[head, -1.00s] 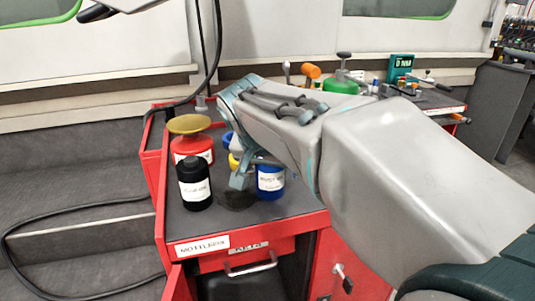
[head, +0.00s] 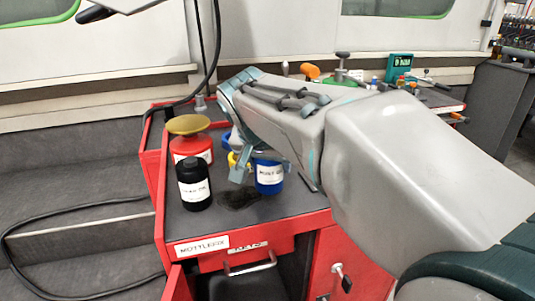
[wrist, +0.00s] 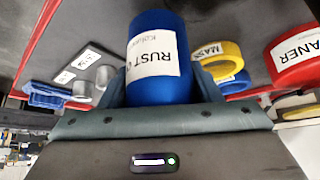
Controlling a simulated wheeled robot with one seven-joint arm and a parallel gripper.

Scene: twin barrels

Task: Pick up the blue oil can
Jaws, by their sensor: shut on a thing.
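The blue oil can (head: 269,172) has a white label and stands upright between my fingers. In the wrist view the can (wrist: 158,40) fills the space between the fingers, its label reading "RUST O..." before it curves away. My gripper (head: 255,172) is shut on the can and holds it a little above the red bench's dark top. The near finger covers the can's left edge in the head view, and my wrist hides its top.
A black bottle (head: 194,183) and a red container with a brass-coloured top (head: 190,125) stand to the left. A yellow ring-shaped item (wrist: 221,60) is close beside the can. A dark stain (head: 237,198) marks the bench top. Tools and a green item lie behind my arm.

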